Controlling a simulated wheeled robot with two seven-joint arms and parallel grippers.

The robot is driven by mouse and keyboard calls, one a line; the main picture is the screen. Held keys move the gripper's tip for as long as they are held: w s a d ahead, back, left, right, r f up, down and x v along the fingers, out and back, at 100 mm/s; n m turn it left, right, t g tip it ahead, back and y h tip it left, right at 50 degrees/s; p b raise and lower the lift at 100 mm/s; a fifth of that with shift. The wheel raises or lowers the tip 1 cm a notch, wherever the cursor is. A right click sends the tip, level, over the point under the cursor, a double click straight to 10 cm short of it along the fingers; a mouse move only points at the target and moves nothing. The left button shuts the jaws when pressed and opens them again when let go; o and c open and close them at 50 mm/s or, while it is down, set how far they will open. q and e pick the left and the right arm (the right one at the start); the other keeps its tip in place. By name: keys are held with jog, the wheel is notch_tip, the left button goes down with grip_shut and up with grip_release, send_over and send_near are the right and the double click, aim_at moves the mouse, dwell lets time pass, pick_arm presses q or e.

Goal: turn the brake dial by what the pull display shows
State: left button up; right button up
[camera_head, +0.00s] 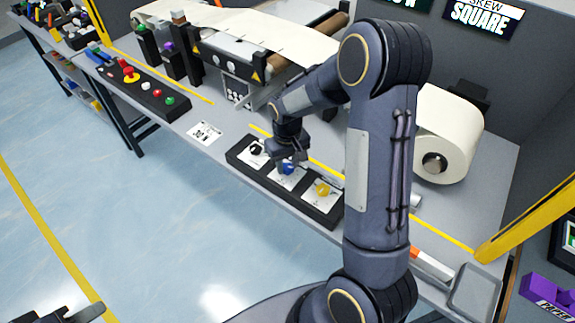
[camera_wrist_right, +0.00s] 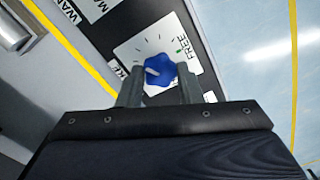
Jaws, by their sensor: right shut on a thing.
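The black three-dial panel (camera_head: 236,157) lies along the near side of the bench. Its middle dial is blue (camera_head: 287,167), between a black dial (camera_head: 256,149) and a yellow dial (camera_head: 322,189). My right gripper (camera_head: 288,158) is over the blue dial. In the right wrist view, my right gripper (camera_wrist_right: 160,84) has its fingers closed around the blue dial (camera_wrist_right: 160,68). Its white plate has tick marks, a green mark and the word FREE. Another label is partly hidden by a finger. A sign (camera_head: 483,13) reads SKEW SQUARE; I cannot make out a pull display. My left gripper (camera_head: 72,314) is partly cut off at the bottom left.
A box with a red button (camera_head: 130,74) and several small buttons sits left along the bench. A printed card (camera_head: 205,133) lies left of the panel. The blue floor in front is clear.

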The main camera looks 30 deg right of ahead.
aim_at(287, 167)
jog(key=shift+m+b, duration=0.3)
jog(key=shift+m, duration=0.9)
jog(key=o, duration=1)
jog(key=shift+c, duration=0.2)
notch_tip(287, 167, up, 8)
jog(key=shift+f+b, duration=0.1)
jog(key=shift+b, duration=0.2)
